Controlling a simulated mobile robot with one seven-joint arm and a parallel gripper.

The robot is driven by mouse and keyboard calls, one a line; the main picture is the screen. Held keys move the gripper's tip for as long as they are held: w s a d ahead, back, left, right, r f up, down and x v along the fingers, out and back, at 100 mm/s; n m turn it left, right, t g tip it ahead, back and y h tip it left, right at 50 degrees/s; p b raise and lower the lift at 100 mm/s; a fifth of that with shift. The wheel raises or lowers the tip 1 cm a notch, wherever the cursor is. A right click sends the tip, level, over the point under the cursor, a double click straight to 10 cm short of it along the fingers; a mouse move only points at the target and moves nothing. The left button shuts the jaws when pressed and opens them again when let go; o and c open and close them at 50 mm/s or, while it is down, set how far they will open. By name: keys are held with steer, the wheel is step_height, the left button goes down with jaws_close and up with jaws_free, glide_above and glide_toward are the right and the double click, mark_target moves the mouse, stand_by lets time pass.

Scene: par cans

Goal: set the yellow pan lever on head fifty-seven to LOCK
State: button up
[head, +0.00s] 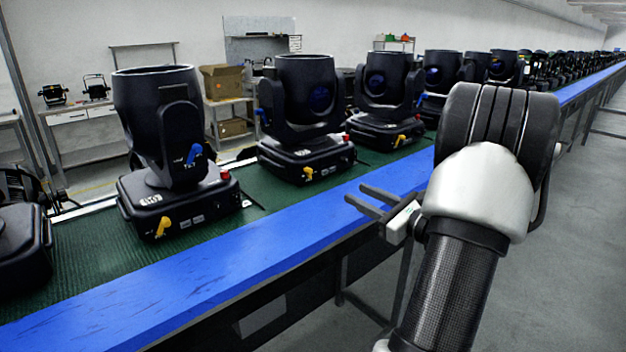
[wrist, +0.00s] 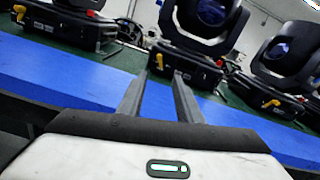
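Black moving heads stand in a row on a green belt. The nearest whole head (head: 158,120) has a yellow lever (head: 163,227) low on its base, hanging down, and a blue lever (head: 193,154) on its yoke. White markings on its base are too small to read surely, so I cannot tell which head is fifty-seven. The second head (head: 305,100) has its own yellow lever (head: 307,172). In the wrist view a yellow lever (wrist: 158,73) shows just beyond my gripper (wrist: 160,76). My gripper (head: 356,194) is open and empty, in front of the blue rail, apart from every head.
The blue rail (head: 230,255) runs along the front of the green belt (head: 90,255). More heads (head: 384,85) stand close together farther right. Grey floor (head: 575,235) lies clear at the right. Shelves with a cardboard box (head: 222,82) stand behind the line.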

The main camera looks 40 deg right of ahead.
mark_target(311, 171)
steer(key=w, duration=0.5)
steer(key=w+a+b, duration=0.1)
steer(key=w, duration=1.1)
steer(key=shift+w+a+b, duration=0.1)
steer(key=shift+a+b, duration=0.2)
steer(key=shift+c, duration=0.3)
jaws_close()
